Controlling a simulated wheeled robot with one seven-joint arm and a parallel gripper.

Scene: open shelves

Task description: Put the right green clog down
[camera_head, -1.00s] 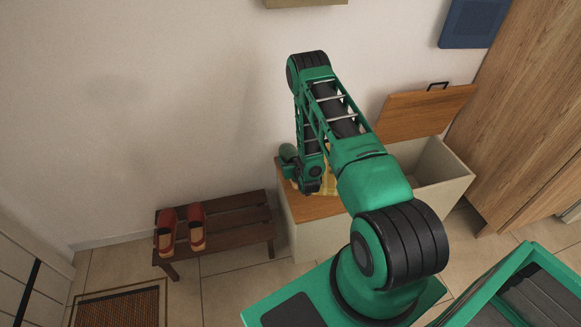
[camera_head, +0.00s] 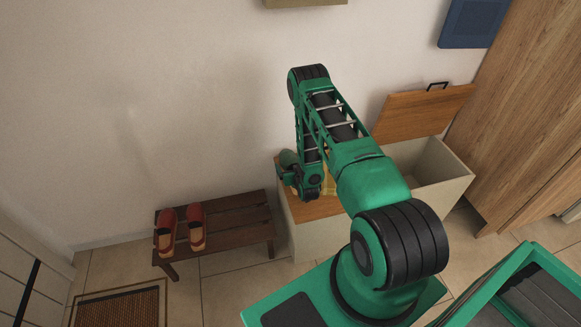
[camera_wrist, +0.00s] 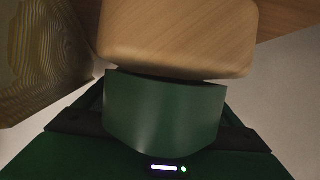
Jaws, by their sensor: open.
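A clog with a pale wooden sole and a green upper (camera_wrist: 165,112) fills the middle of the wrist view. I take it to be the right green clog. Its sole (camera_wrist: 180,38) is at the top of that picture. My gripper (camera_head: 297,182) is low over the left part of the light chest, beside a yellow patterned thing (camera_head: 328,183). The jaws are open, with the clog close in front of the wrist camera. In the head view my arm and hand largely hide the clog. I cannot tell how fully it rests on the wooden surface.
The chest (camera_head: 318,236) has a wooden top at left and an open compartment at right with a raised lid (camera_head: 420,108). A dark slatted bench (camera_head: 238,225) at left holds two red clogs (camera_head: 181,232). A tall wooden cabinet (camera_head: 530,130) stands at right.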

